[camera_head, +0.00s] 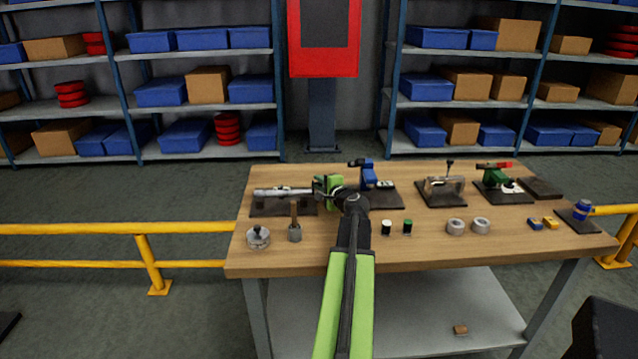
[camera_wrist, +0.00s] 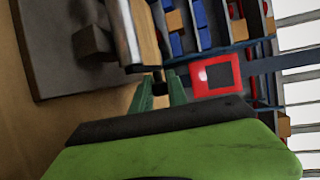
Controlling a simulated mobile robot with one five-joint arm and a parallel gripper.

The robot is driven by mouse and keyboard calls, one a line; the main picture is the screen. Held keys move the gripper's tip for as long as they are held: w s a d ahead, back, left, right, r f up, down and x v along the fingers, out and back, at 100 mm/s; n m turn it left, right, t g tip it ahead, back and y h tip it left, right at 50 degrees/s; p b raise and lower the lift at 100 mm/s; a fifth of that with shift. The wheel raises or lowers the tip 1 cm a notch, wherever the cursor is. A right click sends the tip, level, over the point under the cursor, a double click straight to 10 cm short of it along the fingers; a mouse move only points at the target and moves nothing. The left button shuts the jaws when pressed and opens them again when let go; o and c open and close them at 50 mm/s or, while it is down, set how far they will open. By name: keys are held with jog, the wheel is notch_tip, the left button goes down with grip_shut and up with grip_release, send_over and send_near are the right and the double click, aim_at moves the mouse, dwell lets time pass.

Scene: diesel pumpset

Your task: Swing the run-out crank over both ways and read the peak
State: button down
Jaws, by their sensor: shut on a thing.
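The run-out rig stands at the back left of the bench, with a silver shaft (camera_head: 285,191) lying level over a dark base plate (camera_head: 262,209). In the wrist view the shaft (camera_wrist: 126,35) runs up from just ahead of my fingers, beside the base plate (camera_wrist: 55,70). My gripper (camera_head: 322,187) is at the shaft's right end. In the wrist view my gripper (camera_wrist: 159,90) has its two green fingers close on either side of a small dark knob (camera_wrist: 158,88), apparently the crank's handle. My arm hides the rest of the crank in the head view. No dial reading is legible.
A blue fixture (camera_head: 368,175) stands close right of my gripper. Further right are a clamp fixture (camera_head: 443,187), a green fixture (camera_head: 494,177) and two metal rings (camera_head: 468,226). A wooden-handled tool (camera_head: 294,225) and a round gauge-like part (camera_head: 258,237) stand front left. Yellow rails (camera_head: 120,228) flank the bench.

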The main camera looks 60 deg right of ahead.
jog(key=shift+w+r+y+p, duration=0.15)
jog(key=shift+y+p, duration=0.15)
jog(key=shift+p, duration=0.15)
jog(key=shift+f+g, duration=0.35)
jog(key=shift+g, duration=0.05)
jog(key=c, duration=1.3)
grip_release()
